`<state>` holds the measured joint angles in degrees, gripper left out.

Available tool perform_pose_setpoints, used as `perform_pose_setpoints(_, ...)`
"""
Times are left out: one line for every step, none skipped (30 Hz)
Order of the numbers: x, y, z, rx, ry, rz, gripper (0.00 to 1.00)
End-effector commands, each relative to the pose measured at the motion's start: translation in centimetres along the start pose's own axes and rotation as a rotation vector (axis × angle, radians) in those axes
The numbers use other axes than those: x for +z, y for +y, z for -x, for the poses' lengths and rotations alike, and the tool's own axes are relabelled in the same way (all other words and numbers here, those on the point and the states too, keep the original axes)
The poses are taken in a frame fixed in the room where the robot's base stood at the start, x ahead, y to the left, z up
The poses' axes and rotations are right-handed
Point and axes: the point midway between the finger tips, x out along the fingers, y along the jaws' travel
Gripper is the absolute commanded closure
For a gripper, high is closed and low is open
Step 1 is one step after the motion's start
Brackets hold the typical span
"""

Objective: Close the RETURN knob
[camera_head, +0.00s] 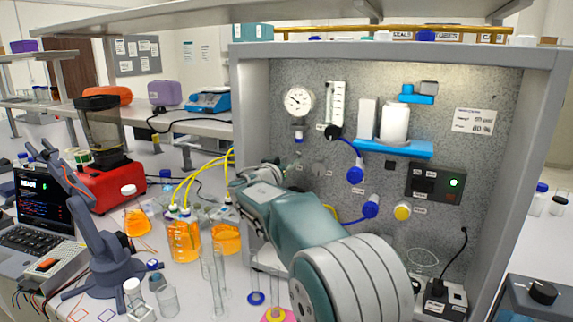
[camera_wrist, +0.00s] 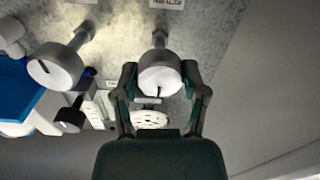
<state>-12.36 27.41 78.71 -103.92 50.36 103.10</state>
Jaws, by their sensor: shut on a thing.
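A round grey-white knob (camera_wrist: 160,76) on a stem stands out from the speckled panel in the wrist view. A dark pointer mark shows on its face. My gripper (camera_wrist: 161,88) has one finger on each side of this knob and is shut on it. The label by the knob is cut off at the top edge, so I cannot read whether it says RETURN. A second similar knob (camera_wrist: 55,68) stands apart to the left, outside the fingers. In the head view my own arm covers the lower left of the panel, and the held knob cannot be made out.
A dial gauge (camera_head: 298,101) and a flow meter (camera_head: 336,108) are on the panel. Blue knobs (camera_head: 356,171), a yellow knob (camera_head: 402,211) and a blue shelf (camera_head: 394,148) are to the right. Orange-filled beakers (camera_head: 184,240) with yellow tubes stand left of my arm.

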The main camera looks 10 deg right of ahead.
Motion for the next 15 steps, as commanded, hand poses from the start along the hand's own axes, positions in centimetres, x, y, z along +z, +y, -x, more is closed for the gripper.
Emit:
perform_pose_setpoints(0.66,-0.3,-0.01,-0.006,-0.011,0.005,0.91)
perform_pose_setpoints(0.66,-0.3,-0.01,-0.006,-0.011,0.005,0.91)
perform_pose_setpoints(0.66,-0.3,-0.01,-0.006,-0.011,0.005,0.91)
perform_pose_setpoints(0.66,-0.3,-0.01,-0.006,-0.011,0.005,0.91)
perform_pose_setpoints(0.65,-0.3,-0.01,-0.006,-0.011,0.005,0.39)
perform_pose_setpoints(0.64,-0.29,-0.01,-0.006,-0.011,0.005,0.21)
perform_pose_setpoints(0.6,-0.28,-0.01,-0.005,-0.01,0.004,0.09)
perform_pose_setpoints(0.55,-0.26,-0.01,-0.005,-0.009,0.004,0.09)
perform_pose_setpoints(0.47,-0.22,0.0,-0.004,-0.008,0.004,0.09)
perform_pose_setpoints(0.42,-0.2,0.0,-0.004,-0.007,0.003,0.09)
perform_pose_setpoints(0.37,-0.18,0.0,-0.004,-0.006,0.003,0.09)
perform_pose_setpoints(0.33,-0.16,0.0,-0.003,-0.006,0.003,0.09)
perform_pose_setpoints(0.3,-0.14,0.0,-0.003,-0.005,0.003,0.09)
perform_pose_setpoints(0.26,-0.12,0.01,-0.002,-0.004,0.003,0.09)
perform_pose_setpoints(0.21,-0.09,0.02,-0.002,-0.004,0.002,0.09)
